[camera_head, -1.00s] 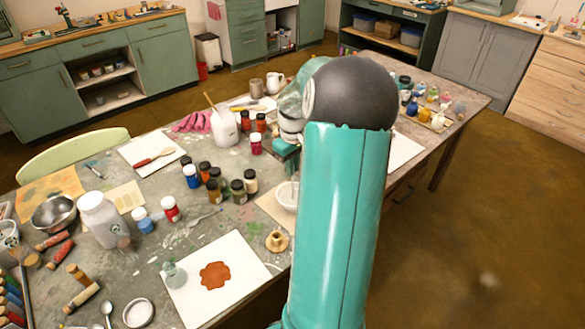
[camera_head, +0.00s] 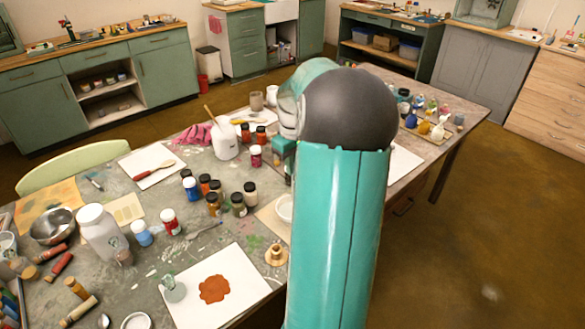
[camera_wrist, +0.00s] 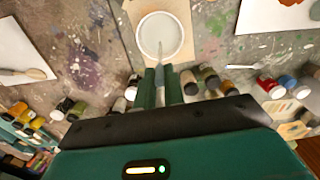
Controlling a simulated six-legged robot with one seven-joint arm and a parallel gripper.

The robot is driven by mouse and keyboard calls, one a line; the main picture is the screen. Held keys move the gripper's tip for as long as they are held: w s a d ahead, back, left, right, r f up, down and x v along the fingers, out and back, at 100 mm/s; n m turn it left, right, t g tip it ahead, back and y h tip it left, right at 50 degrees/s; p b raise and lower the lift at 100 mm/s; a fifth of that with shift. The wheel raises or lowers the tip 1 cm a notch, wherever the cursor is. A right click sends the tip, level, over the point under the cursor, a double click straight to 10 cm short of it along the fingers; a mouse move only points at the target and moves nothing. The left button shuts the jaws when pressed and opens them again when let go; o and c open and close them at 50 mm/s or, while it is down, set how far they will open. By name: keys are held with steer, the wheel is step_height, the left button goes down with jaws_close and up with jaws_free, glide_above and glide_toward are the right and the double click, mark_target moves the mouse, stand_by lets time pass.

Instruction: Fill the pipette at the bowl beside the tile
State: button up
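My gripper (camera_wrist: 161,88) is shut on the pipette (camera_wrist: 161,52), a thin pale stem that points from between the fingers toward the bowl. The white bowl (camera_wrist: 160,36) is round and shallow with a pale inside. The pipette tip overlaps the bowl's near inside in the wrist view; whether it touches the contents I cannot tell. The bowl sits on a tan square (camera_wrist: 181,9), which may be the tile.
Several paint jars (camera_head: 213,203) stand close to the bowl. A white sheet with a rust-brown patch (camera_head: 214,289) and a small brass-coloured holder (camera_head: 276,255) lie nearer. A white jar with a brush (camera_head: 224,140) stands behind. The table's edge is close on the right.

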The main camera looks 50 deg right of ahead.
steer(key=shift+r, duration=1.5)
steer(key=shift+s, duration=0.1)
